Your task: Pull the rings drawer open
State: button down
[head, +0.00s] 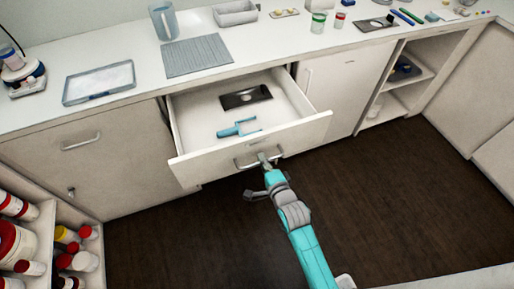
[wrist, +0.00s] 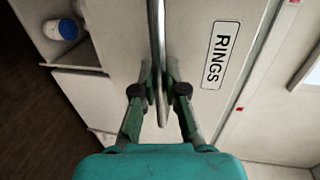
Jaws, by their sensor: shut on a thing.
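The rings drawer (head: 222,158) stands pulled out from under the worktop, and its inside shows in the head view. A black plate with a hole and a blue scoop-like thing lie in it. The RINGS label (wrist: 215,55) is on its front in the wrist view. A metal bar handle (wrist: 158,60) runs across the front. My gripper (head: 265,160) is at the handle, and in the wrist view its two fingers (wrist: 160,92) are closed around the bar. In the head view my arm comes from below, in front of the drawer.
A closed drawer with a handle (head: 81,144) is at the left, and a closed white door (head: 340,92) is at the right. A shelf of jars (head: 20,210) stands at the lower left. The dark floor (head: 400,200) in front is clear apart from my arm.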

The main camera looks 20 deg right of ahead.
jog(key=shift+f+v, duration=0.15)
jog(key=shift+v, duration=0.65)
jog(key=shift+f+v, duration=0.2)
jog(key=shift+v, duration=0.55)
jog(key=c, duration=1.2)
grip_release()
jog(key=shift+s, duration=0.1)
jog(key=v, duration=1.2)
